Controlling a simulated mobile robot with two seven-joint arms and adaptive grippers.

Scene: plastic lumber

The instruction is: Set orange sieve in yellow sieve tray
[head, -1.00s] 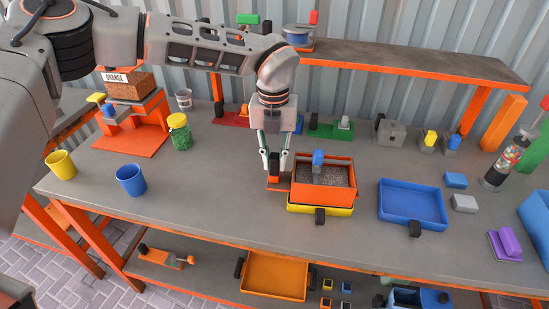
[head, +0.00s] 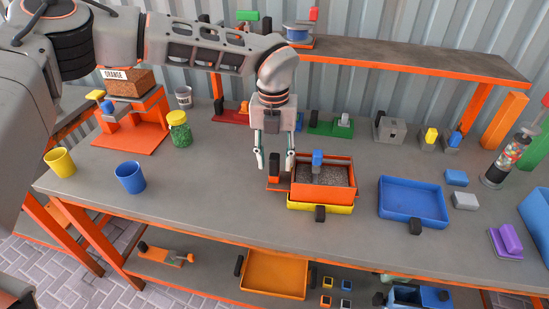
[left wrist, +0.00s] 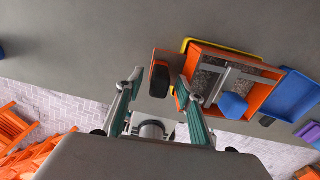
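The orange sieve (head: 322,192), a box with dark grains and a blue knob inside, rests on the yellow sieve tray (head: 322,209). The tray's yellow rim shows along the front, and along the far edge in the left wrist view (left wrist: 225,48). I cannot tell how deep the sieve sits. Its black handle (head: 274,166) sticks out to the left. My left gripper (head: 275,160) is open, its fingers apart on both sides of the handle; the left wrist view shows the handle (left wrist: 160,79) between and just beyond the fingertips. My right gripper is not in view.
A blue tray (head: 411,203) stands right of the sieve. A raised shelf (head: 420,62) runs along the back. The bench between the blue cup and the sieve is clear.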

